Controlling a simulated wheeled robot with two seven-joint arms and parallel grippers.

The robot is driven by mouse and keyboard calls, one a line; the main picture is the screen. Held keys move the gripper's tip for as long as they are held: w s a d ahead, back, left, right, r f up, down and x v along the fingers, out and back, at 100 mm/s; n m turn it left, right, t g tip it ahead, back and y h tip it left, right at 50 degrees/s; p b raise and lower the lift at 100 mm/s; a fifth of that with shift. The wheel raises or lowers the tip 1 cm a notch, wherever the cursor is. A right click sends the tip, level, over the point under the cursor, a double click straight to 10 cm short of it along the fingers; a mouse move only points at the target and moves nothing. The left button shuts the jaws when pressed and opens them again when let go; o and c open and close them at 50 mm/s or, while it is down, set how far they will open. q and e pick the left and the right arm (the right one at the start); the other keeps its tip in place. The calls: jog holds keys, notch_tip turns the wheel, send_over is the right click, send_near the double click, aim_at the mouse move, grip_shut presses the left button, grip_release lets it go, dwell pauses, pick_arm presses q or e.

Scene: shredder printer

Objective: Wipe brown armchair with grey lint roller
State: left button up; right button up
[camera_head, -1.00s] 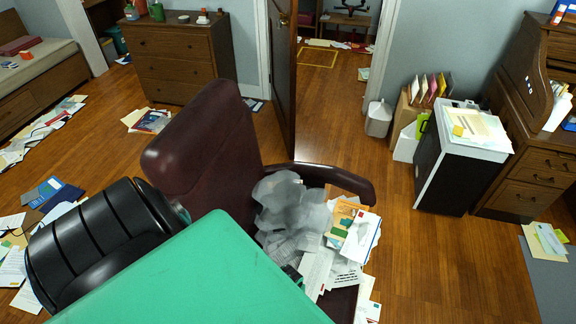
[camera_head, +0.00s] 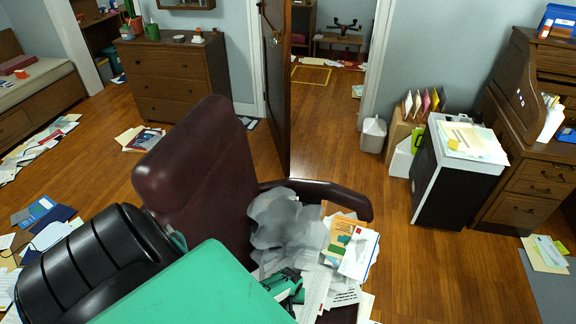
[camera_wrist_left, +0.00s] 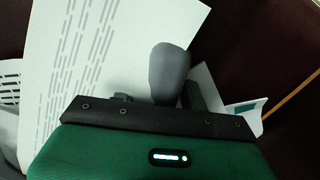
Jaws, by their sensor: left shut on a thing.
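The brown armchair (camera_head: 195,175) stands close in front of me, its dark red-brown back to the left and its armrest (camera_head: 320,190) behind the seat. A grey fluffy, cloud-like patch (camera_head: 285,225) and several papers (camera_head: 345,260) cover the seat. My left gripper (camera_head: 290,284) is low over the papers, partly hidden by my green arm. In the left wrist view, my left gripper (camera_wrist_left: 158,98) is shut on the grey lint roller (camera_wrist_left: 169,72), of which a rounded grey end shows. White printed paper (camera_wrist_left: 105,45) lies beyond it. I cannot tell if the roller touches anything. My right gripper is not in view.
A black-and-white shredder-like cabinet (camera_head: 455,180) with papers on top stands at the right, beside a wooden desk (camera_head: 530,190). A dresser (camera_head: 170,85) is at the back left. Papers (camera_head: 140,138) litter the floor.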

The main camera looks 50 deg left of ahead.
pick_arm(q)
jog(key=shift+w+a, duration=0.4)
jog(key=shift+w, duration=0.1)
jog(key=shift+r, duration=0.15)
notch_tip(320, 180, up, 6)
jog(key=p, duration=0.5)
jog(key=shift+f+p, duration=0.2)
jog(key=shift+p, duration=0.1)
jog(key=shift+w+r, duration=0.1)
jog(key=shift+r, duration=0.05)
jog(key=shift+w, duration=0.1)
